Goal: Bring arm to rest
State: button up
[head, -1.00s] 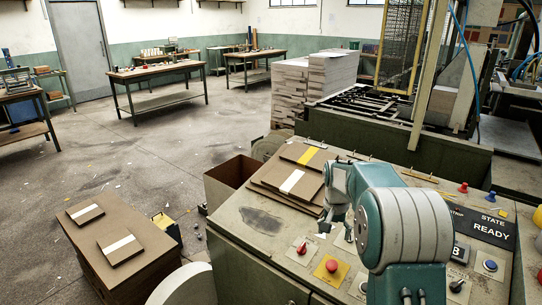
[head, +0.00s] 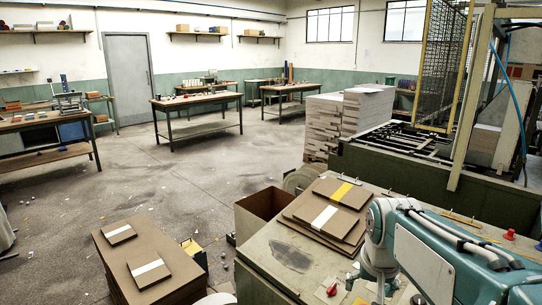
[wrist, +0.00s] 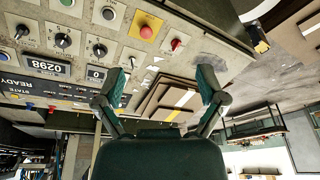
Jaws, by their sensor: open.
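My teal and grey arm (head: 440,255) reaches in from the lower right of the head view, over the console. My gripper (wrist: 163,84) is open and empty in the wrist view, its two dark green fingers wide apart. Between and beyond the fingers lies the stack of brown boards (wrist: 172,98), beneath them and apart from them. In the head view the gripper is only partly visible at the bottom edge, below the arm's grey joint. The boards (head: 325,217) lie on the console top with one white and one yellow band.
The control panel (wrist: 75,45) has knobs, buttons and displays close to the gripper. A brown stack (head: 130,255) with two white-banded packs stands at left, beside an open bin (head: 262,204). A machine with a yellow mesh guard (head: 440,70) stands behind. Open floor lies at left.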

jog(key=s+a+f+n+t, duration=0.1)
jog(key=s+a+n+t, duration=0.1)
jog(key=s, duration=1.3)
jog(key=shift+a+n+t, duration=0.3)
jog(key=shift+a+n, duration=0.1)
jog(key=shift+a, duration=0.25)
dwell(0.3)
